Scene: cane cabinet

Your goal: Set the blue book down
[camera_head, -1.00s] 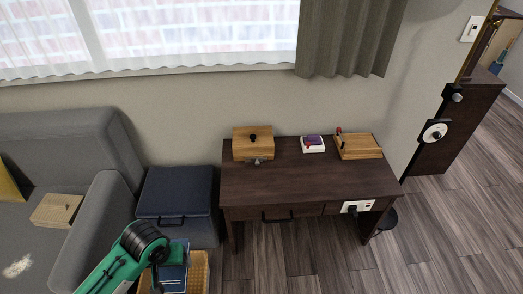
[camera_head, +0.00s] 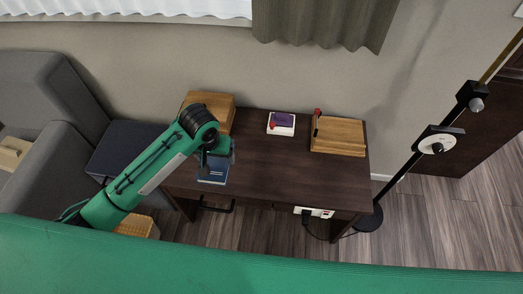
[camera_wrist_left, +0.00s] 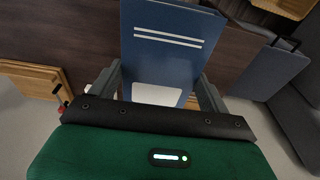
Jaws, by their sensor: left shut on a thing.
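The blue book (camera_head: 213,174) hangs from my left gripper (camera_head: 217,152) over the left front part of the dark wooden desk (camera_head: 270,172). In the left wrist view the blue book (camera_wrist_left: 168,45), with two white stripes and a pale label, sits between the two fingers of my left gripper (camera_wrist_left: 158,88). The gripper is shut on it. In the head view I cannot tell whether the book's lower edge touches the desk. My right gripper is not in view.
A wooden box (camera_head: 222,103) stands at the desk's back left, partly behind my arm. A small white-and-purple box (camera_head: 282,123) and a wooden board-like box (camera_head: 338,136) stand further right. The desk's middle is clear. A black lamp pole (camera_head: 403,170) stands right of the desk.

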